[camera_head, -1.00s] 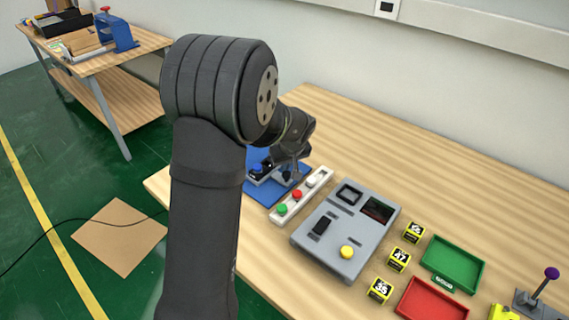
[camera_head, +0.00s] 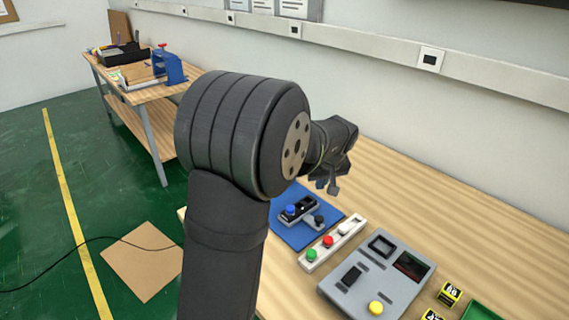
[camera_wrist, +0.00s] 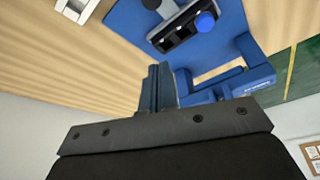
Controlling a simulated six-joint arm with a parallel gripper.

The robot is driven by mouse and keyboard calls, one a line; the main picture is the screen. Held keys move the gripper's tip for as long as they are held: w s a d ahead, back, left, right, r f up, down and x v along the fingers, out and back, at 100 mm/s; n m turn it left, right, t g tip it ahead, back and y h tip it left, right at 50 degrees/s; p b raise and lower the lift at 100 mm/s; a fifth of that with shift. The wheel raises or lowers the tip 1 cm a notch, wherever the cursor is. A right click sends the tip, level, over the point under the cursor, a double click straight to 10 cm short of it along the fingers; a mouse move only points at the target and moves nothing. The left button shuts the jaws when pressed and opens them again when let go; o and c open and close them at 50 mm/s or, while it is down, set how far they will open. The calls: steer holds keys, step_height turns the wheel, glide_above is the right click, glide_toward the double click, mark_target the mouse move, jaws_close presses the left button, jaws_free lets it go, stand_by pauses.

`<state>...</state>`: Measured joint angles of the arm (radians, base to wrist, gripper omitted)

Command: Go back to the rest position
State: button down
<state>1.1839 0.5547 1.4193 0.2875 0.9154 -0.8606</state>
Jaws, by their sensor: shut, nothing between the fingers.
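My gripper (camera_head: 328,186) hangs in the air above the wooden table, over the back of the blue mat (camera_head: 318,209). It also shows in the wrist view (camera_wrist: 160,88), where its fingers are together with nothing between them. Below it on the mat is a dark device with a blue button (camera_head: 290,210); the device (camera_wrist: 185,32) appears ahead of the fingers in the wrist view, apart from them. My arm hides the table's left part in the head view.
A white strip with green, red and white buttons (camera_head: 333,244) lies beside the mat. A grey panel with a yellow button (camera_head: 349,289) stands right of it. Yellow number blocks (camera_head: 450,293) are at the lower right. The table's back right (camera_head: 460,210) is bare.

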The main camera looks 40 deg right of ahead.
stand_by(0.3)
glide_above(316, 207)
steer(key=s+a, duration=0.1)
steer(key=a, duration=0.1)
steer(key=f, duration=0.9)
steer(key=shift+s+a, duration=0.15)
steer(key=shift+a, duration=0.05)
steer(key=s, duration=0.1)
steer(key=s+a, duration=0.1)
steer(key=s+f, duration=0.1)
steer(key=shift+s+a, duration=0.25)
steer(key=shift+a, duration=0.05)
steer(key=shift+w, duration=0.7)
